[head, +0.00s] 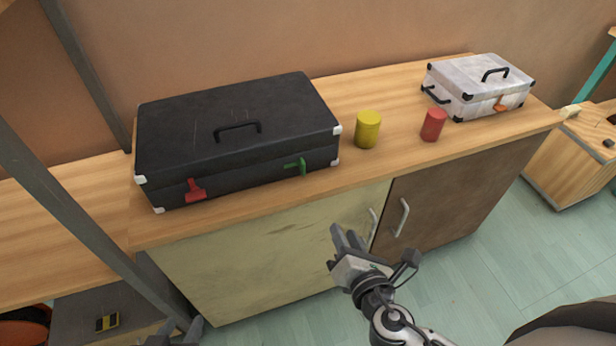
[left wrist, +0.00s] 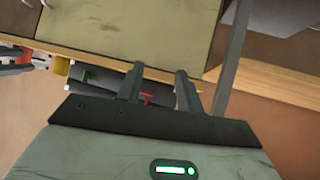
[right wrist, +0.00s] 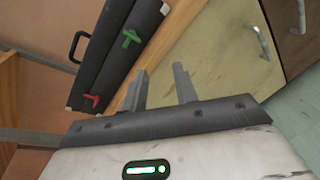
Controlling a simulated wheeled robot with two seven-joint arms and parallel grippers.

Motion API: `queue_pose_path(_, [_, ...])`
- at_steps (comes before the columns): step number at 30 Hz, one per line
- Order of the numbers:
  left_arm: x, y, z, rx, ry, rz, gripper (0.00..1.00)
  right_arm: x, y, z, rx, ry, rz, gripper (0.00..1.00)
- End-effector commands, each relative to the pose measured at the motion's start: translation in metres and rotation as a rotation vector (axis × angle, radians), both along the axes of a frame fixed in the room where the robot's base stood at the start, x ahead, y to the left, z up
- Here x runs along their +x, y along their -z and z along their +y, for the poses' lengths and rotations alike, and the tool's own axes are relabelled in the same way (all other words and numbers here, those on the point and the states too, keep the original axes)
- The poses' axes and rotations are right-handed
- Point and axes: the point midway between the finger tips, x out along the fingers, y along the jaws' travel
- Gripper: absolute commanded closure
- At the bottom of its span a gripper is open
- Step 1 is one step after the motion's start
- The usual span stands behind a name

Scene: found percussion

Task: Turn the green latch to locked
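The black case (head: 236,110) lies closed on the wooden counter. Its green latch (head: 297,166) is on the front face near the right end. The latch also shows in the right wrist view (right wrist: 131,38) and, small, in the left wrist view (left wrist: 86,76). It looks like a T shape; I cannot tell whether it is locked. A red latch (head: 194,190) is near the front's left end. My right gripper (head: 345,232) is open and empty, in front of the cabinet, below and apart from the green latch. My left gripper (head: 181,326) is open and empty, low at the bottom left.
A yellow can (head: 367,129) stands just right of the black case. A red can (head: 433,125) and a white case (head: 478,86) are farther right. Cabinet doors with handles (head: 401,217) are below the counter (head: 270,205). A grey post (head: 75,225) stands at left.

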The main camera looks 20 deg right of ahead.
Motion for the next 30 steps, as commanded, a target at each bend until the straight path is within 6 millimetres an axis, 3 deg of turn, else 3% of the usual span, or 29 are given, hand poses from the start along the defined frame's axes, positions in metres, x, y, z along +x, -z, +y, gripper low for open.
queue_pose_path(3, [0.003, 0.004, -0.002, -0.011, 0.001, -0.015, 0.64, 0.009, -0.009, 0.008, -0.371, -0.105, -0.119, 0.71])
queue_pose_path(9, [0.005, 0.001, -0.003, -0.019, 0.001, -0.025, 0.64, 0.014, -0.023, 0.019, -0.663, -0.170, -0.222, 0.71])
queue_pose_path(14, [0.005, -0.005, -0.003, -0.019, 0.001, -0.029, 0.64, 0.029, -0.027, 0.020, -0.691, -0.172, -0.234, 0.71])
queue_pose_path(30, [0.001, -0.001, -0.001, 0.005, 0.008, -0.008, 0.64, 0.140, -0.026, 0.024, -0.684, -0.172, -0.232, 0.71])
